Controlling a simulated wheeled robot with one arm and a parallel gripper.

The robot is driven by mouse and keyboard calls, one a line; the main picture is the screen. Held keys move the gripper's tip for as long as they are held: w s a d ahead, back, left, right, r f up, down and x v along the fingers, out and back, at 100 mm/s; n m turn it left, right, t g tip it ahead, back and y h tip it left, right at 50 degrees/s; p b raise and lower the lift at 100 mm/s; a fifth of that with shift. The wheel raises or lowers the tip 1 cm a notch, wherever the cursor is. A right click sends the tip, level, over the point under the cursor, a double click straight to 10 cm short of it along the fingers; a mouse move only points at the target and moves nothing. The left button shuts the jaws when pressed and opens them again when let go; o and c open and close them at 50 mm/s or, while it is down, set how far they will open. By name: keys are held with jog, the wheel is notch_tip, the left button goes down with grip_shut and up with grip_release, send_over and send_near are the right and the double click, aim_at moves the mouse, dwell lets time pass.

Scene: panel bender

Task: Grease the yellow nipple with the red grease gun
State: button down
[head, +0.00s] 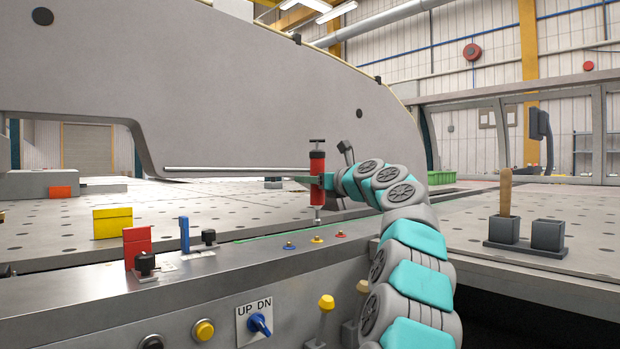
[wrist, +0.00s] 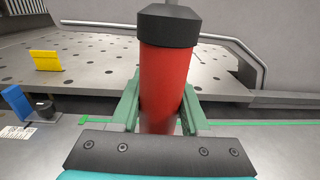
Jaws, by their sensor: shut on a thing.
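The red grease gun (head: 317,170) is upright in my gripper (head: 318,181), with a T-shaped handle at its top and a thin metal nozzle pointing down. The wrist view shows its red body and black cap (wrist: 166,75) between the green fingers (wrist: 158,105), which are shut on it. The yellow nipple (head: 317,239) sits on the grey front ledge, between a blue nipple (head: 289,245) and a red nipple (head: 340,233). The nozzle tip appears just above the yellow nipple in the head view, apart from it. The nipples are hidden in the wrist view.
A double holder (head: 526,235) with a wooden-handled tool stands at the right. Yellow (head: 113,222) and red (head: 137,245) blocks, a blue piece (head: 184,235) and black knobs stand at the left. The large grey machine frame (head: 250,90) rises behind. Yellow-topped levers (head: 326,302) stand below the ledge.

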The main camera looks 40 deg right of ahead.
jog(key=shift+r+p, duration=0.95)
jog(key=shift+r, duration=1.1)
jog(key=shift+s+a+f+b, duration=0.1)
jog(key=shift+f+b, duration=1.65)
jog(key=shift+f, duration=1.8)
jog(key=shift+r, duration=0.1)
